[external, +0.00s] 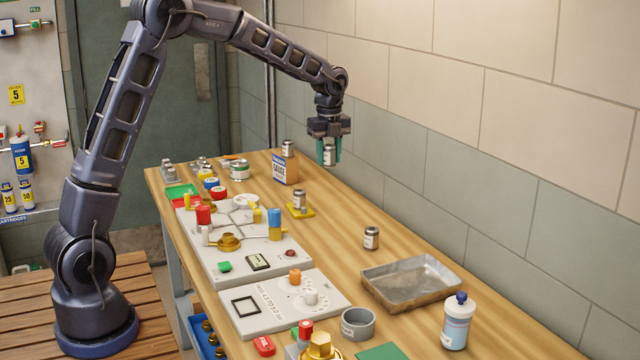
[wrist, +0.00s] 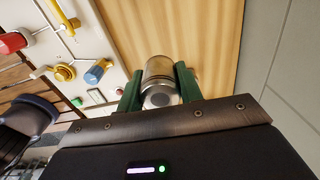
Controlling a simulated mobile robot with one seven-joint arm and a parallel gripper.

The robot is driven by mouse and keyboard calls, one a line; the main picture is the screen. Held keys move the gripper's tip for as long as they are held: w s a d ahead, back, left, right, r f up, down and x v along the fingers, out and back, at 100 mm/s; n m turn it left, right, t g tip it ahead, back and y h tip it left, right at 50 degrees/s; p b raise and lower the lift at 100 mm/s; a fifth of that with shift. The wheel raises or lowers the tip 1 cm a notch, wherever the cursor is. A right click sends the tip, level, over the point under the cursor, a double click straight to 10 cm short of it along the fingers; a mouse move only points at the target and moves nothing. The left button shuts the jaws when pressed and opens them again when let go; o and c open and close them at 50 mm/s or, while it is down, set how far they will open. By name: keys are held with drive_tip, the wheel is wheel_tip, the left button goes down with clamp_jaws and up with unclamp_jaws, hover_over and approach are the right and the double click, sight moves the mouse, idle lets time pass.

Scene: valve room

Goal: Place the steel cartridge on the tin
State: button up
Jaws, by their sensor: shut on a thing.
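My gripper (external: 329,157) is shut on a steel cartridge (external: 329,154), held upright high above the back of the bench. In the wrist view, the cartridge (wrist: 160,72) sits between the two green fingers (wrist: 158,92). A short round tin (external: 239,171) with a pale label stands on the bench to the left of and below my gripper. Similar steel cartridges stand on a labelled box (external: 285,169), on a yellow pad (external: 307,211) and on bare wood (external: 371,238).
A metal tray (external: 440,269) and a white bottle (external: 457,322) stand toward the front right. Valve panels (external: 222,265) with coloured knobs fill the left side of the bench. A tiled wall (external: 480,110) runs along the right.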

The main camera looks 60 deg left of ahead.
drive_tip(key=w+a+r+n, duration=0.2)
drive_tip(key=a, duration=1)
wheel_tip(320, 180, up, 4)
drive_tip(key=n, duration=0.6)
hover_over(239, 163)
drive_tip(key=f, duration=2)
drive_tip(key=shift+w+a, duration=0.15)
drive_tip(key=shift+a, duration=0.05)
drive_tip(key=shift+f, duration=0.1)
drive_tip(key=o, duration=1.2)
drive_tip(key=shift+c, duration=0.2)
